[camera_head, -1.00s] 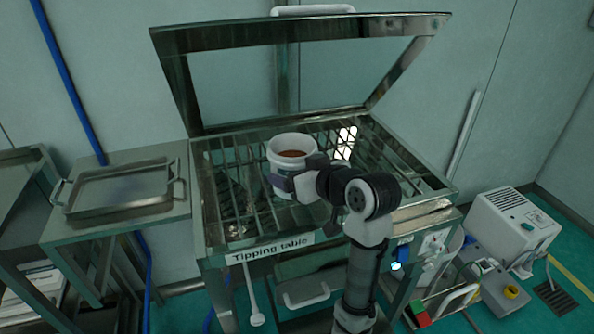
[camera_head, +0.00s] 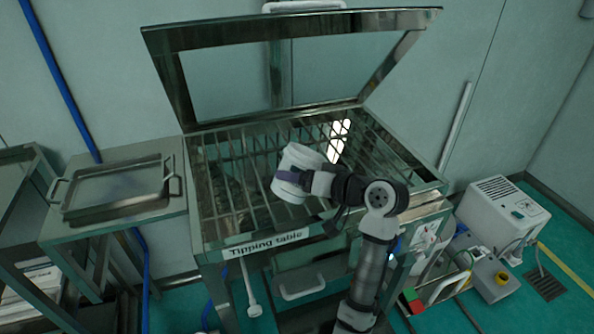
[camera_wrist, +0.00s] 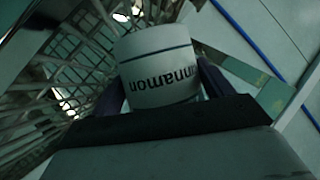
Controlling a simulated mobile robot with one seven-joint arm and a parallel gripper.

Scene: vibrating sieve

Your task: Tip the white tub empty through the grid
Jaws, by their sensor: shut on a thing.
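The white tub (camera_head: 297,173) is held tilted over the grid, its base toward the camera and its opening turned away, so its inside is hidden. My gripper (camera_head: 291,178) is shut on the tub's side. In the wrist view the tub (camera_wrist: 158,68) shows a dark line and the word "cinnamon", partly cut off, between the two fingers. The metal grid (camera_head: 232,205) lies in the top of the tipping table (camera_head: 265,244), under the tub. I cannot see any powder falling.
The table's framed lid (camera_head: 165,75) stands open at the back. A metal tray (camera_head: 118,187) sits on a side table to the left. A white machine (camera_head: 503,215) and a grey box with a yellow button (camera_head: 494,280) stand on the floor at right.

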